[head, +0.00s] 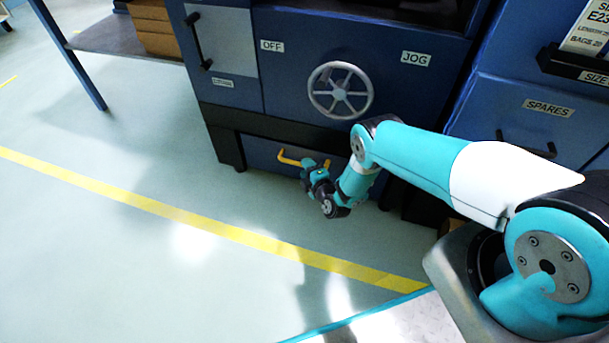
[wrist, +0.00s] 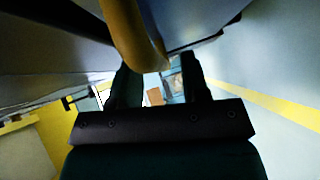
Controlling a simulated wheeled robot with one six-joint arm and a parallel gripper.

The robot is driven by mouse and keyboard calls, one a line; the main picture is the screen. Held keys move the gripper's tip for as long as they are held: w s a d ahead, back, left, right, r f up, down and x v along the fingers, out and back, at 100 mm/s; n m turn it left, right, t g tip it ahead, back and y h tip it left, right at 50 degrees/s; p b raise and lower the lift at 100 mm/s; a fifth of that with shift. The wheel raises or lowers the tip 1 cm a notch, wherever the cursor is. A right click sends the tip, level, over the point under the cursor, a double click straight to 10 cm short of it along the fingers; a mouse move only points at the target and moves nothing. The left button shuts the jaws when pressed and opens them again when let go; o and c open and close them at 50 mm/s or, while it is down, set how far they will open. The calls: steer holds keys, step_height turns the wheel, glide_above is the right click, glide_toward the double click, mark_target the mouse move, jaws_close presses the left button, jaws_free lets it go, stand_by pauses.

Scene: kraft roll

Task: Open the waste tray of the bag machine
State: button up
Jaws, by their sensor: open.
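The waste tray (head: 259,150) is a low blue front beneath the bag machine, and it looks pushed in under the body. Its yellow bar handle (head: 288,158) sticks out from the front; the right part is hidden behind my gripper (head: 309,165). My gripper is low, just in front of the handle. In the wrist view the yellow handle (wrist: 130,35) runs down from the top edge towards the gap between my two dark open fingers (wrist: 160,80). I cannot tell whether they touch it.
The machine has a handwheel (head: 340,90) and a door handle (head: 197,40) above the tray. A dark leg (head: 226,150) stands left of it. A spares drawer (head: 548,108) is at right. Floor in front is clear, crossed by a yellow line (head: 190,218).

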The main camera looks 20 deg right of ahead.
steer(key=shift+b+x, duration=0.75)
steer(key=shift+b, duration=0.2)
steer(key=shift+r, duration=0.1)
jaws_close()
